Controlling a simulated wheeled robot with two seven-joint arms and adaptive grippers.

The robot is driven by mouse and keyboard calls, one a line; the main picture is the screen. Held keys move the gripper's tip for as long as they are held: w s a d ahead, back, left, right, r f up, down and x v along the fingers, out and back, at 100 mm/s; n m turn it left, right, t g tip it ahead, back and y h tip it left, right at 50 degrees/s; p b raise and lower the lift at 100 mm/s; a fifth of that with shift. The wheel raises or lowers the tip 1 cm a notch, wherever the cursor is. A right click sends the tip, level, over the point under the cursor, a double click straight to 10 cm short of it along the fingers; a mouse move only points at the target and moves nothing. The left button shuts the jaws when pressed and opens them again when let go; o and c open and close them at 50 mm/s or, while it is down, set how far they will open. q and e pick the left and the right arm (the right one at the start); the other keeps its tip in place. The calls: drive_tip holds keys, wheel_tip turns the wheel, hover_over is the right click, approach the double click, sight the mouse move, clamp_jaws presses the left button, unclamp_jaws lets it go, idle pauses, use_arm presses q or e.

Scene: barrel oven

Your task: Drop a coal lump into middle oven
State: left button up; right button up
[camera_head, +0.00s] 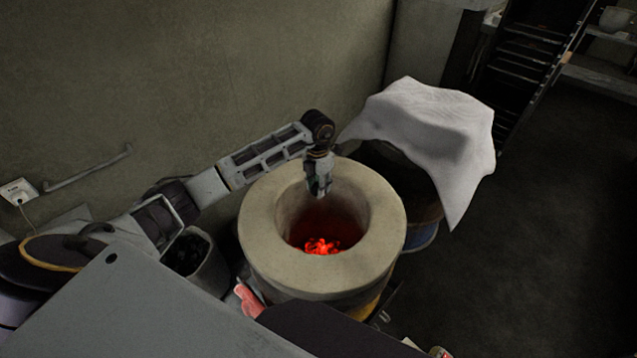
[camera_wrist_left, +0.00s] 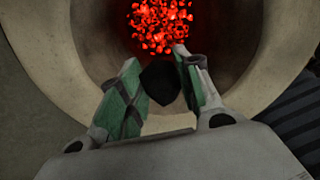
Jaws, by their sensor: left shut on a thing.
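The middle oven (camera_head: 385,215) is a round barrel with a thick pale rim and an open top. Red glowing embers (camera_head: 322,246) lie at its bottom; they also show in the left wrist view (camera_wrist_left: 160,25). My left gripper (camera_head: 319,192) points down over the oven's opening, near the far side of the rim. In the left wrist view, its green-padded fingers (camera_wrist_left: 160,88) are shut on a dark coal lump (camera_wrist_left: 160,82), with the embers beyond it. The lump is hard to make out in the head view. My right gripper is not in view.
A second barrel draped with a white cloth (camera_head: 425,125) stands right of the oven. A container of dark lumps (camera_head: 188,252) is at the left, beside my arm. A wall runs behind. Dark floor (camera_head: 545,240) lies open at the right.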

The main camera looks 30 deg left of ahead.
use_arm(q)
drive_tip(key=shift+f, duration=0.4)
drive_tip(key=o, duration=1.1)
drive_tip(key=shift+c, duration=0.2)
wheel_tip(320, 180, up, 12)
drive_tip(key=shift+a, duration=0.1)
idle(0.9)
